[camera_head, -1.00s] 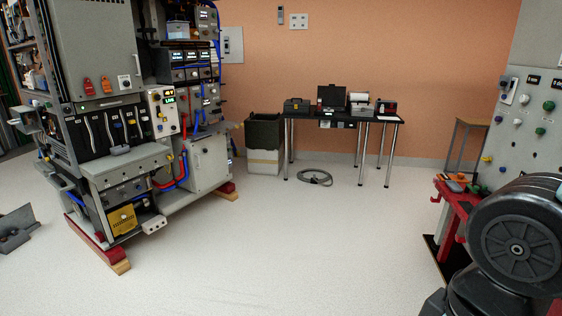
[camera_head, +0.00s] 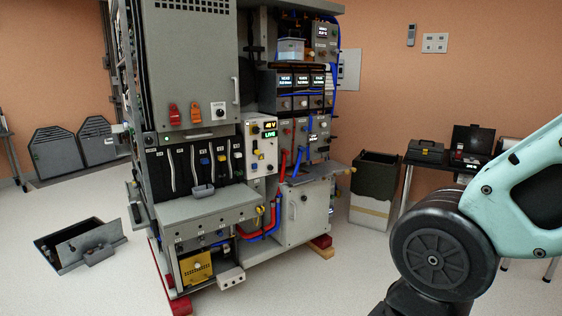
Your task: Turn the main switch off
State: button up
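The grey equipment rack (camera_head: 190,60) stands left of the middle. I cannot read the labels, so I cannot tell which is the main switch. Right of the door, a pale panel (camera_head: 262,160) carries knobs and a lit display (camera_head: 270,129) that reads about "48 V" and "LIVE". My arm's links show at the right, apart from the rack. My gripper is not in view.
A dark bin (camera_head: 376,175) and a black table (camera_head: 405,185) stand to the right. Rack feet (camera_head: 180,305) jut out at floor level. Floor in front is clear.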

aim_at(255, 130)
jog(key=i+u, duration=0.2)
jog(key=i, duration=0.3)
jog(key=i+l+u, duration=0.15)
jog(key=i, duration=0.35)
jog(key=i+l+u, duration=0.3)
jog(key=u, duration=0.15)
jog(key=i+l+u, duration=0.2)
jog(key=l+u, duration=0.2)
jog(key=i+l+u, duration=0.15)
jog(key=l+u, duration=0.3)
